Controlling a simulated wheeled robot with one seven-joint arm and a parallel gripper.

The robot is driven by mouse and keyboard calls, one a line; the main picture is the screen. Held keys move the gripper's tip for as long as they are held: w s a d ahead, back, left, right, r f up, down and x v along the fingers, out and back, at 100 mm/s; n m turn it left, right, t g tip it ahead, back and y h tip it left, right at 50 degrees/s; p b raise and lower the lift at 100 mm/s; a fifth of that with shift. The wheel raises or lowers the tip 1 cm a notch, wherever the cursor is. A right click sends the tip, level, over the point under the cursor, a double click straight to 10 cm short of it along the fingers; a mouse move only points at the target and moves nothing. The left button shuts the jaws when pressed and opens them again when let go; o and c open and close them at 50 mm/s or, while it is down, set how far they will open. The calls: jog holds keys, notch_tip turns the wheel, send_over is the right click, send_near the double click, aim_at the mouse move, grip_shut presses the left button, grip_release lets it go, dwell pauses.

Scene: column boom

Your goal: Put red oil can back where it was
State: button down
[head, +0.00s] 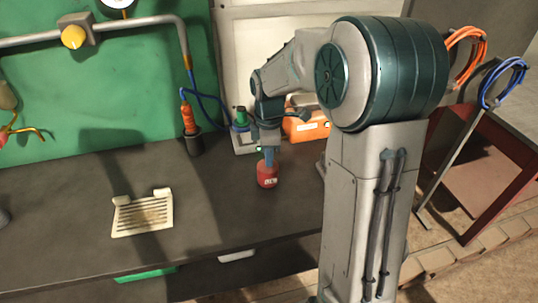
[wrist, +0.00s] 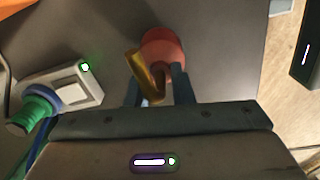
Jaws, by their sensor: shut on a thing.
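The red oil can (head: 267,176) is on or just above the dark worktop, below my arm; I cannot tell whether it touches. In the wrist view the red can (wrist: 163,47) shows between my gripper's two blue-grey fingers, with a brass-coloured spout (wrist: 145,75) pointing to the left. My gripper (head: 269,158) points down at the can and is shut on it. The wrist view shows the fingers (wrist: 157,82) on either side of the can's near part. The fingertips' exact contact is partly hidden by the spout.
A slotted cream tray (head: 143,228) lies on the worktop (head: 60,222) to the left. Behind stand a dark cup (head: 194,143) with an orange-handled tool (head: 188,118) and an orange box (head: 306,127). A grey block with a green plug (wrist: 62,97) sits left of my gripper. Bare worktop lies between tray and can.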

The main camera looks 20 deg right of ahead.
jog(key=shift+f, duration=0.55)
jog(key=shift+f, duration=0.1)
jog(key=c, duration=1.3)
grip_release()
jog(key=shift+o, duration=0.2)
notch_tip(320, 180, up, 12)
jog(key=shift+s, duration=0.1)
jog(key=s+f+m+t, duration=0.1)
jog(key=s+f+m, duration=0.1)
jog(key=s+m, duration=0.6)
jog(key=s+f+m+t, duration=0.2)
jog(key=s+m, duration=0.5)
jog(key=s, duration=0.6)
jog(key=shift+f+m, duration=0.2)
jog(key=shift+m, duration=0.2)
jog(key=shift+a, duration=0.1)
